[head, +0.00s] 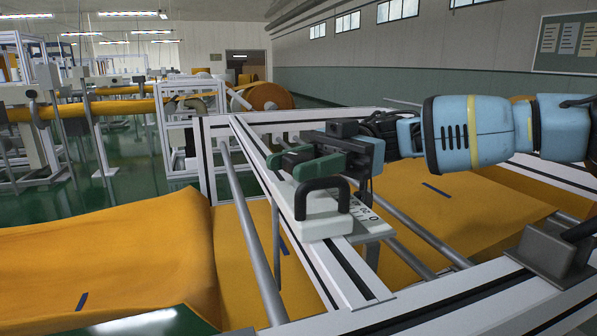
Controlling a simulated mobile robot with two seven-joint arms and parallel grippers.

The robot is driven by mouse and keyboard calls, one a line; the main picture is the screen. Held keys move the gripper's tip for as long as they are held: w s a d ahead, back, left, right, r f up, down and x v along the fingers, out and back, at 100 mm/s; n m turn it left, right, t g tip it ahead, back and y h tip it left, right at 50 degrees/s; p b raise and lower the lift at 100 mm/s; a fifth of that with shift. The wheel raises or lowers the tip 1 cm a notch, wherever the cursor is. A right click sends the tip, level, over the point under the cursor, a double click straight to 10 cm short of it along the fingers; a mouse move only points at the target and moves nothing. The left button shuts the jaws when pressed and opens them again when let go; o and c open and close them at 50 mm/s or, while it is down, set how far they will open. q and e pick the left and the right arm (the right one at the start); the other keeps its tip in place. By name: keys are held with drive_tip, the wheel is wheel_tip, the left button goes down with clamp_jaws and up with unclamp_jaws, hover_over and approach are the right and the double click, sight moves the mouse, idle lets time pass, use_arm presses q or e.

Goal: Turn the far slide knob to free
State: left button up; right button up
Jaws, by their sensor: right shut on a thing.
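The far slide is a white block (318,226) with a black arched handle (322,187), sitting on the aluminium rail. A white scale plate (372,224) with dark numbers and marks lies beside it. My right gripper (298,161) comes in from the right, its green fingers just behind the handle at the block's far end. It is shut on the far slide knob, which is mostly hidden by the fingers, so its setting cannot be read. My left gripper is not in view.
Orange felt (110,250) drapes under the frame on both sides. Grey round bars (252,245) run alongside the rail. A grey block (541,254) with a dark handle stands on the frame at the right front. Felt rolls (266,96) and other white frames stand behind.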

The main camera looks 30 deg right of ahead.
drive_tip(key=shift+n+g, duration=0.6)
drive_tip(key=shift+g, duration=0.3)
drive_tip(key=o, duration=1)
drive_tip(key=shift+v, duration=3.9)
drive_tip(key=shift+r, duration=0.15)
